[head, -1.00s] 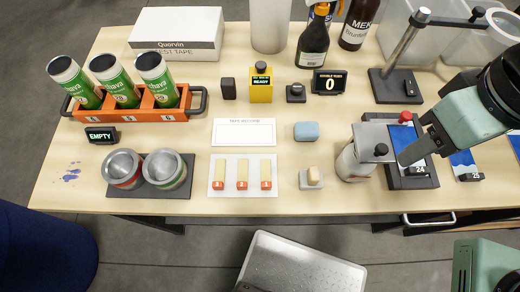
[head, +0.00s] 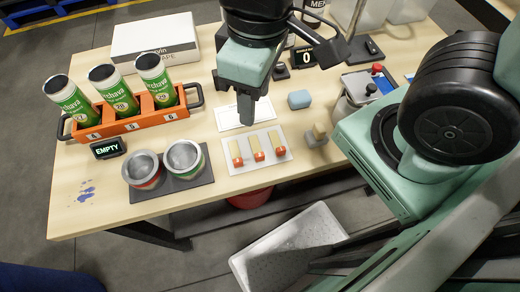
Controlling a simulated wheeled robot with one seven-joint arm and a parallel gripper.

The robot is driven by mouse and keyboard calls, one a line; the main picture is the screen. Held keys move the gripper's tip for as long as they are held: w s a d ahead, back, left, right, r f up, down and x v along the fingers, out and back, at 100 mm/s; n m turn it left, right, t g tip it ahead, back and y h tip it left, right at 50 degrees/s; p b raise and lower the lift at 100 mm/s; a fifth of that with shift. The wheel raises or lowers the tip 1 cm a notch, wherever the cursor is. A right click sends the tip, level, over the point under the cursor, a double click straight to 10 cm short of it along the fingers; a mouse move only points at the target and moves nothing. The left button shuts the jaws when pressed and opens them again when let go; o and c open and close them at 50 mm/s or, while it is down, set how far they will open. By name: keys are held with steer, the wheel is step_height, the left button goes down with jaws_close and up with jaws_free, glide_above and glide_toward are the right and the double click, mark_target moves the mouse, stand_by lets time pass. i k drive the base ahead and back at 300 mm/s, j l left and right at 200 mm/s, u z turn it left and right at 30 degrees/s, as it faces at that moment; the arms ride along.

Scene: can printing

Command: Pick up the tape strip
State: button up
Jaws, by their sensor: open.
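Several tape strips with red numbered ends lie on a white card (head: 282,158) near the table's front edge. The left strip (head: 236,150), the middle strip (head: 255,146) and the right strip (head: 276,141) lie side by side, apart from one another. My gripper (head: 246,120) hangs above the white label sheet (head: 228,119), just behind the strips, pointing down. It is open and holds nothing that I can see. From this side its fingers overlap in the view, and the height above the table is hard to tell.
Two open cans (head: 184,160) stand on a dark mat left of the strips. An orange rack (head: 140,124) with green cans stands behind them. A white tray (head: 243,262) is below the front edge.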

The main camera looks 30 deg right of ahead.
mark_target(281, 151)
steer(key=z, duration=0.45)
steer(key=k+j+z, duration=0.1)
steer(key=z, duration=0.3)
steer(key=k+j+z, duration=0.1)
steer(key=z, duration=0.35)
steer(key=k+j+z, duration=0.15)
steer(key=z, duration=0.25)
steer(key=k+z, duration=0.15)
steer(key=z, duration=0.25)
steer(key=k, duration=0.8)
steer(key=j+z, duration=0.05)
